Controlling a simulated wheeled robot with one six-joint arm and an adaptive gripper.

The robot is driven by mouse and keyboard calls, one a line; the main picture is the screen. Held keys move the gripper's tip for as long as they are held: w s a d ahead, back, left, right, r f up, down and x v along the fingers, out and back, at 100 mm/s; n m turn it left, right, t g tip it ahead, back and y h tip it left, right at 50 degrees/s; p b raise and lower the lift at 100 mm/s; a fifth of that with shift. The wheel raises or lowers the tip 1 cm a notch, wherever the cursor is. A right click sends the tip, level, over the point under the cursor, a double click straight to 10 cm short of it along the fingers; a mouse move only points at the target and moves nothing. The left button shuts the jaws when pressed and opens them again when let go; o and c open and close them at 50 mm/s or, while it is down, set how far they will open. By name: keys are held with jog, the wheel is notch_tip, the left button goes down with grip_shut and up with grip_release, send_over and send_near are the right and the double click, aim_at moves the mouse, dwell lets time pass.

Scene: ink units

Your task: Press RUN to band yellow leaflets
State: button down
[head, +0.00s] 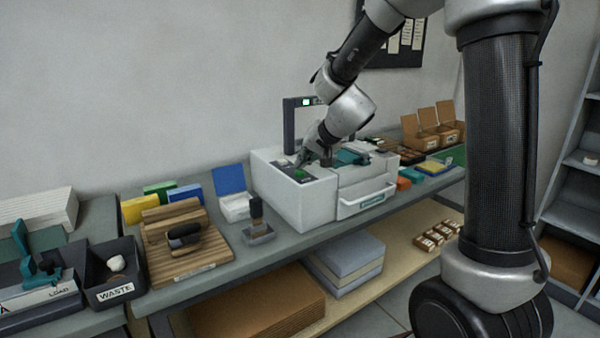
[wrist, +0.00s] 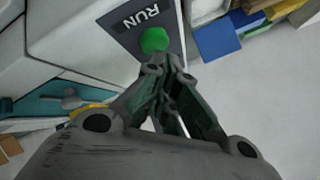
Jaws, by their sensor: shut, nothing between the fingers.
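The white banding machine (head: 312,210) stands on the bench in the middle of the head view. Its green RUN button (head: 299,173) sits on a dark panel on top. In the wrist view the round green button (wrist: 154,39) shows beside the word RUN. My gripper (head: 302,160) is shut and empty over the panel. In the wrist view its fingertips (wrist: 165,72) show just below the button; I cannot tell whether they touch it. A yellow edge (wrist: 92,109) shows beside the teal part of the machine, partly hidden by my gripper.
A dark post with a lit green display (head: 306,102) rises behind the panel. A stamp (head: 257,218) and a wooden block (head: 185,262) stand to the left, with a WASTE bin (head: 115,292) beyond. Coloured stacks (head: 430,168) and brown boxes (head: 428,140) stand right of the machine.

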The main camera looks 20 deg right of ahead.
jog(key=shift+f, duration=0.5)
jog(key=shift+r, duration=0.1)
dwell(0.5)
jog(key=shift+r, duration=0.9)
jog(key=shift+r, duration=0.1)
jog(key=shift+r, duration=2.4)
